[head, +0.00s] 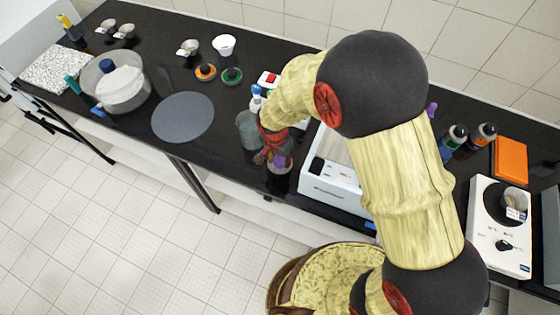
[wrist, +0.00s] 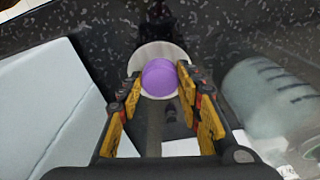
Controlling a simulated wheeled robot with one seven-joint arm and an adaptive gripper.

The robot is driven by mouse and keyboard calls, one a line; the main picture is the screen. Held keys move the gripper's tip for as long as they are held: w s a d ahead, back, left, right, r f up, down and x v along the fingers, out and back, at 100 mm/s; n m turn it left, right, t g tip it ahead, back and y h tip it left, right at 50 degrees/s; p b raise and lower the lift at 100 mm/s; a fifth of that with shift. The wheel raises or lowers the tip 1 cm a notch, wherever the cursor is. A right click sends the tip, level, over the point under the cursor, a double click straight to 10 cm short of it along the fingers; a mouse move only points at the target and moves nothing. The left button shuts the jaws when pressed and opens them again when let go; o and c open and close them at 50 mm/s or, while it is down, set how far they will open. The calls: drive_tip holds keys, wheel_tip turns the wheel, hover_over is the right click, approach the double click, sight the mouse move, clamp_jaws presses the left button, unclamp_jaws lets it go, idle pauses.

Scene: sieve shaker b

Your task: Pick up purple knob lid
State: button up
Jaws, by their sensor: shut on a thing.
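The purple knob lid shows in the wrist view as a round purple knob (wrist: 159,78) on a pale grey disc (wrist: 150,53). My gripper (wrist: 158,81) has one finger on each side of the knob and is shut on it. In the head view the purple knob (head: 280,161) is small, just below my gripper (head: 274,154) near the front edge of the black bench. The lid's underside is hidden, and I cannot tell whether it touches the bench.
A clear grey beaker (head: 247,130) stands close left of my gripper, and a white machine (head: 330,186) close right. Orange (head: 205,72) and green (head: 231,76) knob lids, a white bowl (head: 224,44) and a grey disc (head: 182,117) lie further left. A pot (head: 122,92) stands beyond.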

sight(280, 160)
drive_tip(key=c, duration=0.3)
wheel_tip(280, 160, up, 9)
drive_tip(key=shift+p, duration=0.45)
drive_tip(key=shift+r, duration=0.5)
idle(0.3)
